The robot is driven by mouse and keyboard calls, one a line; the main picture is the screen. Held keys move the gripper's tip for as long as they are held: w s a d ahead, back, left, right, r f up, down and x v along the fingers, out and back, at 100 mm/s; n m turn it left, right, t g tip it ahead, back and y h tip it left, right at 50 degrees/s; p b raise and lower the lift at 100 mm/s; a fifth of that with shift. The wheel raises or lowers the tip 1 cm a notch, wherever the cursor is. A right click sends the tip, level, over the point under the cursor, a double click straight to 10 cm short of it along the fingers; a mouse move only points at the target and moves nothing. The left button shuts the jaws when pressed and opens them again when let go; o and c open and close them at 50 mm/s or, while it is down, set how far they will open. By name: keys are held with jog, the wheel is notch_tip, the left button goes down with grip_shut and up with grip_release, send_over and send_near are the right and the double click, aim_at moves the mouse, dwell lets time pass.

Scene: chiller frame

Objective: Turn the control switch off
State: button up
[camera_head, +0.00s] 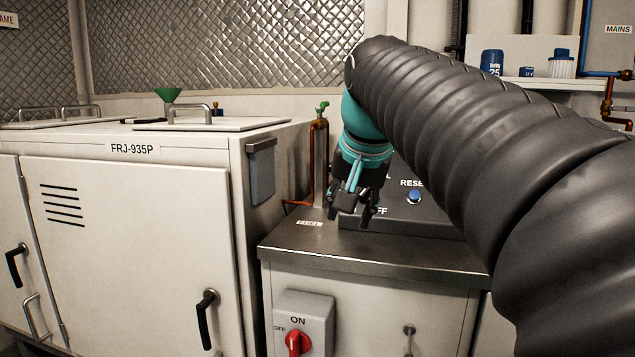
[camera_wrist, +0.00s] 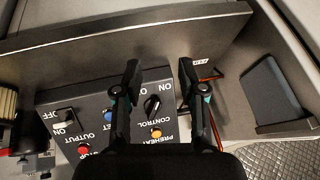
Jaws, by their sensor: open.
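The control switch is a black knob (camera_wrist: 152,104) on the dark sloped control panel (camera_wrist: 88,98). In the wrist view it shows between the fingers of my gripper (camera_wrist: 160,72), with a CONTROL label beside it. Its exact setting is hard to tell. In the head view my gripper (camera_head: 354,206) points down in front of the panel (camera_head: 432,215) and hides the knob; only part of an OFF label shows beside it. My gripper is open and holds nothing. I cannot see any contact with the knob.
The panel also carries a blue reset button (camera_head: 414,197), an orange preheat button (camera_wrist: 156,133) and a black output switch (camera_wrist: 65,115). A red rotary switch (camera_head: 298,343) is on the cabinet front below. A white FRJ-935P cabinet (camera_head: 130,215) stands left; copper pipes (camera_head: 319,165) rise nearby.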

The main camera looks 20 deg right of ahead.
jog(key=w+d+r+m, duration=0.55)
jog(key=d+r, duration=0.25)
jog(key=r, duration=0.4)
jog(key=shift+h, duration=0.4)
jog(key=b+x, duration=0.5)
jog(key=x, duration=0.9)
jog(key=shift+w, duration=0.25)
jog(key=shift+r, duration=0.1)
grip_shut()
jog(key=shift+d, duration=0.15)
